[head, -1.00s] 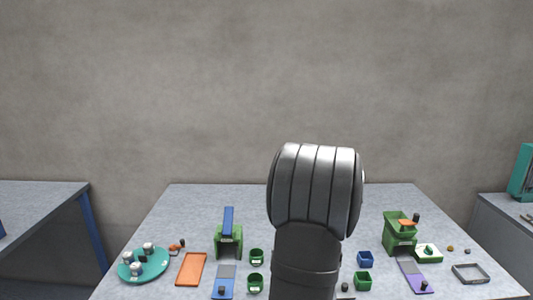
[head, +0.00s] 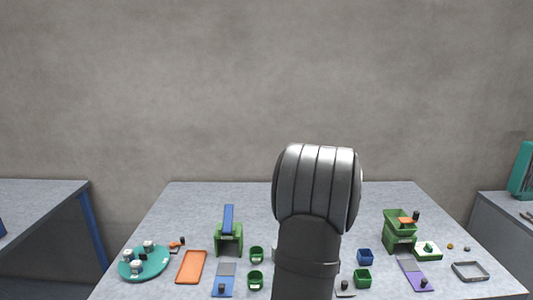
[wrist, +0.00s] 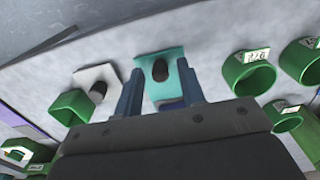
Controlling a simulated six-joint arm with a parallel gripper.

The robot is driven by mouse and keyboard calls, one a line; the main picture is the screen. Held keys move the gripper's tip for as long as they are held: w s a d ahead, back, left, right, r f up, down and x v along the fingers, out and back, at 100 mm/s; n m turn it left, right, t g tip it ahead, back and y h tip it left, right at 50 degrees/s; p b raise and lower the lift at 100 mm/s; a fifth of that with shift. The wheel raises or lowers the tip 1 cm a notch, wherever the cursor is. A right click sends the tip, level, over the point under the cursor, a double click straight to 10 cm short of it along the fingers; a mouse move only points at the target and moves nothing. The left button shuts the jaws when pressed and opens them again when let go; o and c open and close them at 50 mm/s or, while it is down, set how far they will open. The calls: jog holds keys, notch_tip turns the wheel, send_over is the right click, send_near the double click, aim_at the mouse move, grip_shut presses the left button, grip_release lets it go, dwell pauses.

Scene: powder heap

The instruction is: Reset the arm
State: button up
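My arm (head: 318,190) rises in front of the table in the head view and hides its middle; my gripper is not visible there. In the wrist view my gripper (wrist: 160,68) has its two blue fingers apart, with nothing seen held between them. Beyond the fingers, a teal plate (wrist: 172,62) with a black knob lies on the table. A white plate with a dark knob (wrist: 98,91) lies to its left.
The table (head: 190,215) holds a teal round tray (head: 154,268), an orange tray (head: 191,267), two green machines (head: 229,240) (head: 399,238), small green cups (head: 256,280), a blue cup (head: 365,257) and a grey square frame (head: 470,271). The table's back strip is clear.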

notch_tip(320, 180, up, 7)
jog(key=shift+r, duration=0.1)
notch_tip(320, 180, down, 7)
jog(key=shift+r, duration=0.1)
jog(key=w, duration=0.2)
jog(key=w+f, duration=0.1)
jog(key=w, duration=0.1)
jog(key=shift+w, duration=0.95)
